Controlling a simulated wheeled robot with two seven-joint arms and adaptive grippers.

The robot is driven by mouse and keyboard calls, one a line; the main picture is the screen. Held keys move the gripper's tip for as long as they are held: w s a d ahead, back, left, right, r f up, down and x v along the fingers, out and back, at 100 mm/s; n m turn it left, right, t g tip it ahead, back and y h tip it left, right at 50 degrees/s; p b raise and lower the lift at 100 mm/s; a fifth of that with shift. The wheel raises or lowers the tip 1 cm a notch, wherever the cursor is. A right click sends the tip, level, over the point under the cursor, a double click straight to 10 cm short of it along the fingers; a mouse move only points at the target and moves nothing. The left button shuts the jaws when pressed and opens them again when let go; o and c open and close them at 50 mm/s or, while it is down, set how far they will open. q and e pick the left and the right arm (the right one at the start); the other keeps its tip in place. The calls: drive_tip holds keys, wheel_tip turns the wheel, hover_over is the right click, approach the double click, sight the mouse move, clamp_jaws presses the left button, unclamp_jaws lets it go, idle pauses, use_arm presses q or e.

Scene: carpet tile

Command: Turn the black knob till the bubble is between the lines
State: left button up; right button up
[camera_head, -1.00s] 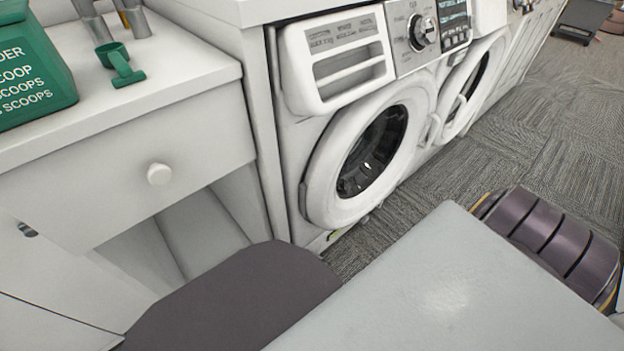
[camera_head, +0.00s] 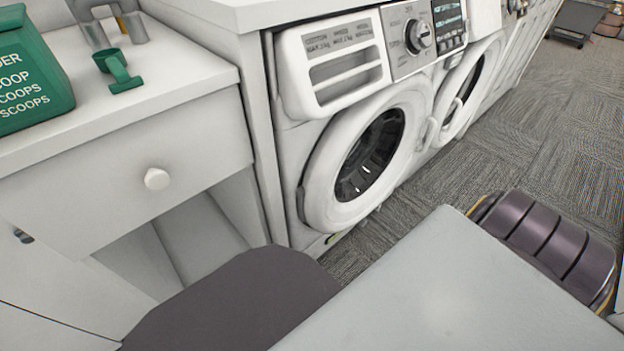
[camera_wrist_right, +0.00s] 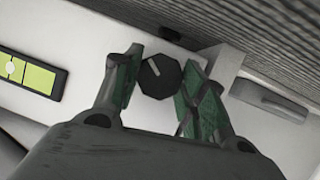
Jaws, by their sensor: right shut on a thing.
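In the right wrist view the black knob (camera_wrist_right: 160,76) is a dark faceted disc with a pale pointer mark toward its upper left. My right gripper (camera_wrist_right: 160,80) has its fingers with green pads on either side of it and is shut on it. At the left edge is a yellow-green level vial (camera_wrist_right: 36,76) in a dark frame, partly cut off. A pale round bubble (camera_wrist_right: 11,68) shows in its left part, near a thin line; its exact place between the lines is too small to tell. Neither the knob nor my left gripper shows in the head view.
The head view shows a white counter with a drawer (camera_head: 120,180), a green box (camera_head: 30,75), a green scoop (camera_head: 120,75) and a washing machine (camera_head: 345,110). A grey handle-like bar (camera_wrist_right: 268,100) lies right of my right gripper. Carpet (camera_head: 510,150) is open on the right.

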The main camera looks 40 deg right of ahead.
drive_tip(key=shift+m+y, duration=0.3)
drive_tip(key=shift+m, duration=0.1)
drive_tip(key=shift+d+m+y, duration=0.2)
drive_tip(key=shift+m+y, duration=0.9)
drive_tip(key=shift+m, duration=0.7)
drive_tip(key=o, duration=1)
drive_tip(key=shift+s, duration=0.2)
drive_tip(key=shift+d+v, duration=0.2)
drive_tip(key=shift+v, duration=5.6)
drive_tip(key=shift+w+r, duration=0.1)
drive_tip(key=shift+r, duration=0.05)
